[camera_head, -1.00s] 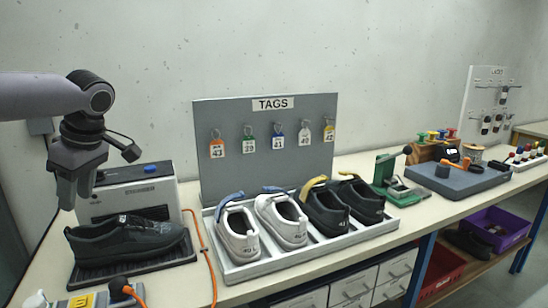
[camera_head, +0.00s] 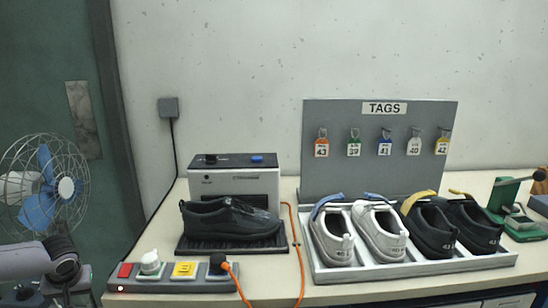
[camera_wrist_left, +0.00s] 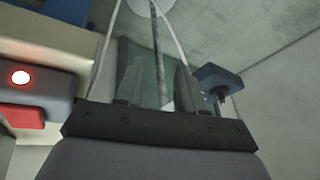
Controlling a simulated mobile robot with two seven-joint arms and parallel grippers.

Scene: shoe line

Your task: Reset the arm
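My left arm comes in at the lower left of the head view, with its gripper (camera_head: 68,288) low beside the table's left end and partly cut off by the lower edge. In the left wrist view the two dark fingers of the left gripper (camera_wrist_left: 158,80) stand apart with nothing between them. The gripper is open and holds nothing. My right gripper is not in view.
A power strip (camera_head: 190,286) with plugs lies on the table's front left. Behind it a dark shoe (camera_head: 230,222) rests before a grey heater box (camera_head: 232,182). A tray (camera_head: 415,268) holds several shoes before a tag board (camera_head: 340,175). A fan (camera_head: 45,190) stands left.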

